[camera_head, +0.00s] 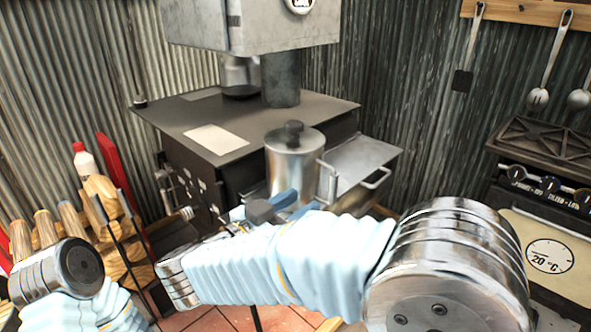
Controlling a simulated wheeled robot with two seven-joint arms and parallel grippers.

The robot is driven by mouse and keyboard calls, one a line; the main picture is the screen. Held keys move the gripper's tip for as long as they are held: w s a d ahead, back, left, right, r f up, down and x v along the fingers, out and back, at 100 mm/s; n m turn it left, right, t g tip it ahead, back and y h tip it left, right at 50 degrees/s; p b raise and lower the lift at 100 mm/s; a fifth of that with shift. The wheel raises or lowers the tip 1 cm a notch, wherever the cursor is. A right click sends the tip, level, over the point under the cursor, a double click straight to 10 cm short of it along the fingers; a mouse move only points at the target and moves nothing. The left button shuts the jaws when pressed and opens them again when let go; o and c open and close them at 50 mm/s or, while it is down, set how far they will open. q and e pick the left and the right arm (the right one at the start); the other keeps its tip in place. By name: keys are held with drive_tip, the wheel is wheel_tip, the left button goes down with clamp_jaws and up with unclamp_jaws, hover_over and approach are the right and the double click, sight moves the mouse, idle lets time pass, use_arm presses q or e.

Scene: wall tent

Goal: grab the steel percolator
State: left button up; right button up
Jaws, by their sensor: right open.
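The steel percolator (293,158) is a shiny upright cylinder with a black knob on its lid and a metal handle on its right side. It stands at the front right of the dark stove, by a metal side shelf. My right gripper (292,205) is open right at the percolator's lower front, with its blue fingers overlapping the lower body in the picture. I cannot tell whether they touch it. The percolator's base is hidden by the gripper and my right arm. Of my left arm, only links show at the lower left; its gripper is out of view.
The dark stove (222,125) carries a second metal pot (240,76) and a flue pipe (281,80) at the back. The metal side shelf (360,160) has a rail handle. Wooden logs (70,222) and a red-capped bottle (86,163) stand left. An oven (545,235) stands right.

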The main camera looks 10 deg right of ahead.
sight(331, 185)
drive_tip(key=x, duration=1)
drive_tip(key=shift+w+d+f+p, duration=0.15)
drive_tip(key=shift+w+d+p, duration=0.1)
drive_tip(key=shift+d+p, duration=0.05)
drive_tip(key=shift+c, duration=0.4)
clamp_jaws()
